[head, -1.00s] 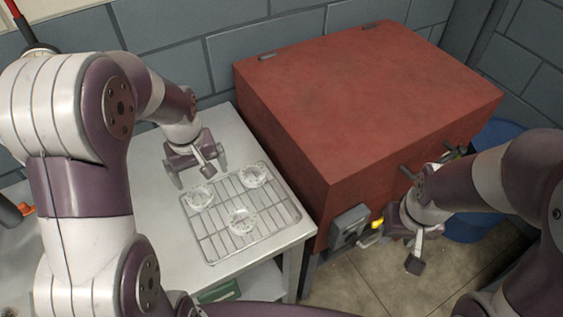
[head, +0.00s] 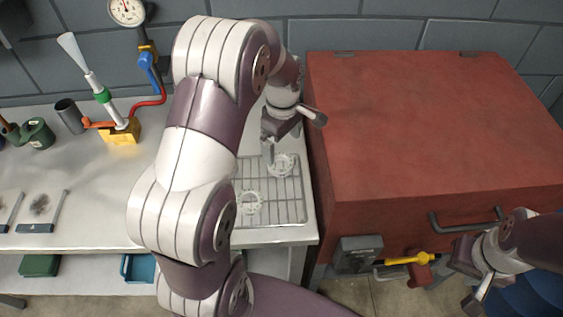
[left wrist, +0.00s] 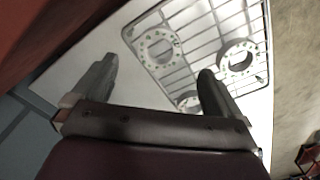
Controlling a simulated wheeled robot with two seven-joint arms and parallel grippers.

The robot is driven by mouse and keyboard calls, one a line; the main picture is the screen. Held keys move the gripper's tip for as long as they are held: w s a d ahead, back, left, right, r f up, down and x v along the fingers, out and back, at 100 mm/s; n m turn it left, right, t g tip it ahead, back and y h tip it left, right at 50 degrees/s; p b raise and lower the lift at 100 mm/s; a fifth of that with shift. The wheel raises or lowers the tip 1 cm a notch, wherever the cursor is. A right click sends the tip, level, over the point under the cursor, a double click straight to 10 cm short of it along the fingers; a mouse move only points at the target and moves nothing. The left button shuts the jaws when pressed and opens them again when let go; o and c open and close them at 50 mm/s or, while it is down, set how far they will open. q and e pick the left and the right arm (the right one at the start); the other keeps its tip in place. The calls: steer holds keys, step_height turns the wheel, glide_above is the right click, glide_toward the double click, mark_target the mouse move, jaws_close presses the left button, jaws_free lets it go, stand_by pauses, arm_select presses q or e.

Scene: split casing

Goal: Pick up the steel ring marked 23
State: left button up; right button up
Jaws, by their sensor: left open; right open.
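Three pale steel rings lie on a wire rack (head: 296,211). In the head view one ring (head: 283,165) is at the back right and another (head: 250,203) nearer the front; my left arm covers the rest. In the left wrist view the rings show at upper middle (left wrist: 159,48), at right (left wrist: 238,58) and, partly behind a finger, low (left wrist: 188,101). Their marks are too small to read, so I cannot tell which is 23. My left gripper (head: 282,146) is open and empty above the back right ring. My right gripper (head: 477,292) is open, far from the rack.
A big red casing (head: 430,120) stands right of the rack, with a handle and a yellow-handled valve (head: 405,260) on its front. The light bench (head: 95,205) left of my arm holds a yellow-based burner (head: 122,133), a dark cup (head: 70,116) and tools.

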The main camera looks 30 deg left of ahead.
mark_target(281, 166)
arm_select(q)
step_height(281, 166, down, 2)
steer(key=shift+w+d+f, duration=0.1)
steer(key=shift+d+f, duration=0.05)
steer(key=f, duration=0.2)
steer(key=a+f+p, duration=0.1)
steer(key=f, duration=0.1)
steer(key=shift+s+f, duration=0.1)
steer(key=shift+s, duration=0.1)
steer(key=shift+w+d+f, duration=0.1)
steer(key=shift+w+f, duration=0.05)
steer(key=shift+f, duration=0.3)
steer(key=shift+r, duration=0.1)
steer(key=c, duration=1.4)
